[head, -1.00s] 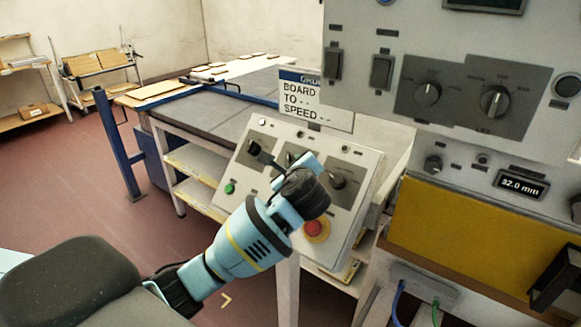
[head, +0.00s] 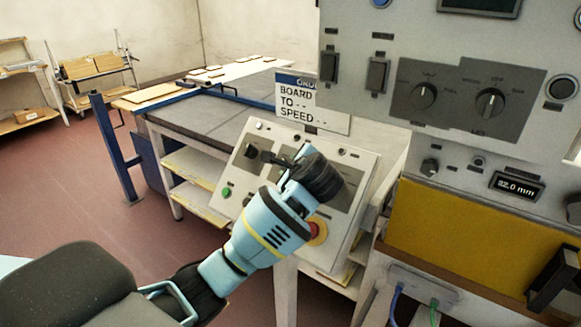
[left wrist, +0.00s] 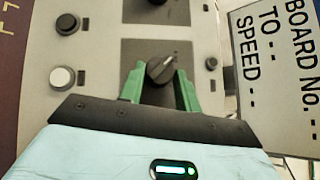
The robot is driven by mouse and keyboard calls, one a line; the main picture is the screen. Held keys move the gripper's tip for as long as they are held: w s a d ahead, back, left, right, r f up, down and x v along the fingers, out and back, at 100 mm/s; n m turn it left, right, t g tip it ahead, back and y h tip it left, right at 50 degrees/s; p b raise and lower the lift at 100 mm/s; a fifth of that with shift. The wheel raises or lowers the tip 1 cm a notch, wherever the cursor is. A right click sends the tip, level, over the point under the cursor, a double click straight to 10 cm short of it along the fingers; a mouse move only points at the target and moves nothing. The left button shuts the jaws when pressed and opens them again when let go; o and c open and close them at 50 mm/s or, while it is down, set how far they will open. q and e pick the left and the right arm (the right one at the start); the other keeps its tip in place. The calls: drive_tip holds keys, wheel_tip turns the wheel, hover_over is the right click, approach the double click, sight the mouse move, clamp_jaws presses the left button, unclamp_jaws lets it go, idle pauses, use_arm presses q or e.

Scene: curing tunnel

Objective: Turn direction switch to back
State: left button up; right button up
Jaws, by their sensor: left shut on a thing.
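A sloped grey control panel (head: 243,178) carries a row of black rotary switches. In the left wrist view a black knob (left wrist: 160,69) with a pale pointer mark sits between the two green fingers of my left gripper (left wrist: 158,84), which is shut on it. The pointer is slanted in that picture. In the head view my left gripper (head: 288,163) reaches the middle of the panel and hides the held knob. Another switch (head: 252,151) is to its left. I cannot read the labels, so I cannot tell which switch is named direction. My right gripper is not in view.
A green button (head: 226,192) and a red emergency button with yellow surround (head: 318,233) are low on the panel. A sign (head: 311,104) stands behind it. A larger control cabinet (head: 450,55) with knobs and a display rises at the right. Open floor (head: 75,185) is at left.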

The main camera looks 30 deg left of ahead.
use_arm(q)
drive_tip(key=o, duration=1)
drive_tip(key=shift+c, duration=0.2)
drive_tip(key=v, duration=0.7)
drive_tip(key=shift+s+d+r, duration=0.2)
drive_tip(key=shift+s+d, duration=0.05)
drive_tip(key=shift+f, duration=0.1)
